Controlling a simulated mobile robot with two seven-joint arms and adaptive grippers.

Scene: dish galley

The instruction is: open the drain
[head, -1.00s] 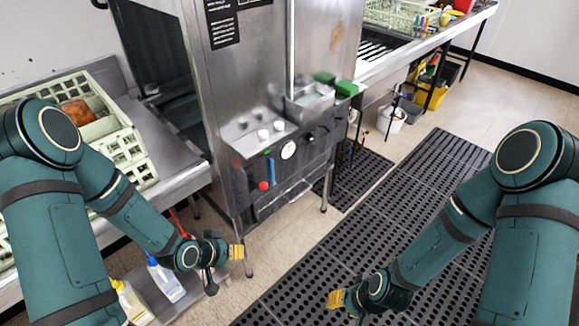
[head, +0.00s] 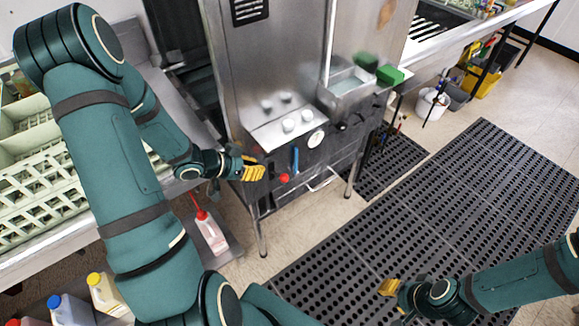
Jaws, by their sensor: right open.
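The steel dish machine (head: 285,60) stands in the middle of the head view. On its dark lower front panel are a red ball knob (head: 283,178), an upright blue handle (head: 295,160) and a round white gauge (head: 316,138). I cannot tell which control works the drain. My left gripper (head: 256,171), with yellow fingertips, is just left of the red knob, seemingly a little apart from it. Whether its fingers are open is unclear. My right gripper (head: 390,288) is open and empty, low over the black floor mat, away from the machine.
A steel counter with pale dish racks (head: 50,190) lies at left. Bottles, one with a red spout (head: 210,232), stand on a low shelf below. A perforated black mat (head: 450,215) covers the floor at right. A white bucket (head: 432,104) stands under the right-hand counter.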

